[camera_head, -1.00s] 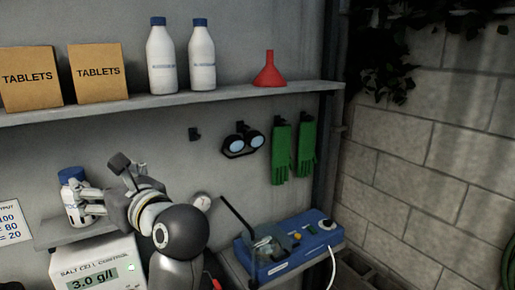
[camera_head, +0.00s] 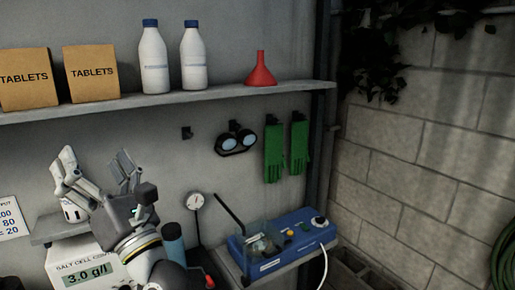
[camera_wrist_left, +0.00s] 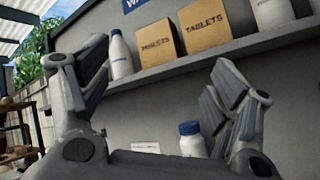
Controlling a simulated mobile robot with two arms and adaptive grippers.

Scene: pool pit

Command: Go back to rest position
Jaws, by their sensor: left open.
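My left gripper (camera_head: 97,168) is raised at the lower left in the head view. Its fingers are spread wide, with nothing between them. In the left wrist view its fingers (camera_wrist_left: 162,75) stand apart, pointing up towards the wall shelf. A white bottle (camera_head: 72,212) stands on the small lower ledge, mostly hidden behind a finger. In the left wrist view it shows with a blue cap (camera_wrist_left: 190,128), beyond the gripper and partly covered by it. My right gripper is not in view.
A long shelf (camera_head: 222,94) above holds tablets boxes (camera_head: 92,73), bottles (camera_head: 154,62) and a red funnel (camera_head: 260,72). Below it hang goggles (camera_head: 236,140) and green gloves (camera_head: 274,152). A salt cell control box (camera_head: 65,262), a gauge (camera_head: 195,202) and a blue device (camera_head: 285,246) are near the arm.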

